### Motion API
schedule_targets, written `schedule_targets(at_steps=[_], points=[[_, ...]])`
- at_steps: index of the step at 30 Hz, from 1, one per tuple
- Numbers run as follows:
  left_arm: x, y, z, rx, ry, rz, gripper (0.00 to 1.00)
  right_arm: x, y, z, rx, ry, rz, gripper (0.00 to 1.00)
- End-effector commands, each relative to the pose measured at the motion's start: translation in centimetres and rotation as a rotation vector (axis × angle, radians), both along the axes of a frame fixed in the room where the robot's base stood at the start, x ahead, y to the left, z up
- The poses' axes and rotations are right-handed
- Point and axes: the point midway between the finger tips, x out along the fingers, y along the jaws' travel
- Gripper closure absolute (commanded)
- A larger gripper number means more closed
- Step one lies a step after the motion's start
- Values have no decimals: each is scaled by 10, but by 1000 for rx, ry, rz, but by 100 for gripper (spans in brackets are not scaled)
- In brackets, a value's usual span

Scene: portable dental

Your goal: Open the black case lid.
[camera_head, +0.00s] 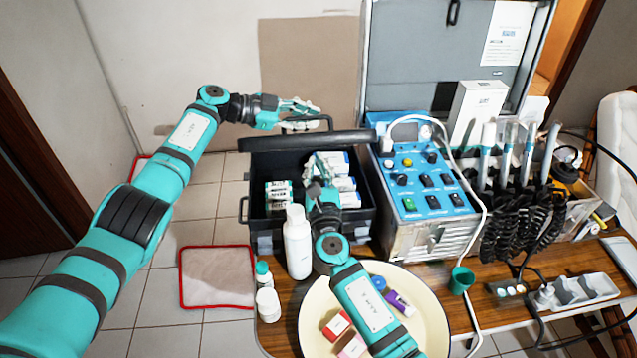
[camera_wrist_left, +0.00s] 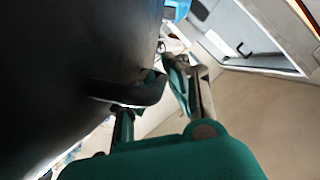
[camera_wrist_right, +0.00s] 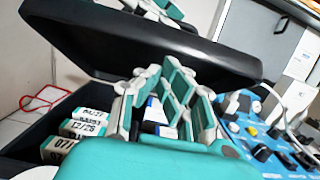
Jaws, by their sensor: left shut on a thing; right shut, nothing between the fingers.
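The black case (camera_head: 258,222) stands on the table with its lid (camera_head: 300,141) raised, seen nearly edge-on in the head view. The lid's inner face (camera_wrist_right: 120,45) shows in the right wrist view. My left gripper (camera_head: 300,113) is behind the lid's top edge, shut on the lid handle (camera_wrist_left: 135,92); its fingers (camera_wrist_left: 155,100) partly hide the grip. My right gripper (camera_head: 318,168) is shut with nothing between its fingers, over the case's interior below the lid. Its fingers (camera_wrist_right: 165,105) show in front of the lid. Small labelled boxes (camera_head: 278,190) lie in the case.
A blue control unit (camera_head: 425,185) stands close to the case's right side. A white bottle (camera_head: 297,245) stands before the case. A cream round tray (camera_head: 432,310) with small items lies below my right forearm. Black coiled hoses (camera_head: 515,225) hang farther right.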

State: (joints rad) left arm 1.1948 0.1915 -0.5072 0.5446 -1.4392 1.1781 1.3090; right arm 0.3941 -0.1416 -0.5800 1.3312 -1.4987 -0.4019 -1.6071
Motion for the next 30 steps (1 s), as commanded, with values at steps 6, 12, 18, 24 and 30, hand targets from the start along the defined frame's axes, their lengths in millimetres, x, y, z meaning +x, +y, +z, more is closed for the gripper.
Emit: schedule_targets(at_steps=[6,12,18,24,30], points=[[0,1,-1,2,1,3,100,4,0,5,-1,0,0,100],[0,1,-1,2,1,3,100,4,0,5,-1,0,0,100],[0,1,-1,2,1,3,100,11,2,19,1,-2,0,100],[-1,0,-3,4,4,-2,100,12,3,22,0,-3,1,100],[-1,-1,-4,4,7,-4,79,12,4,24,0,-5,3,100]])
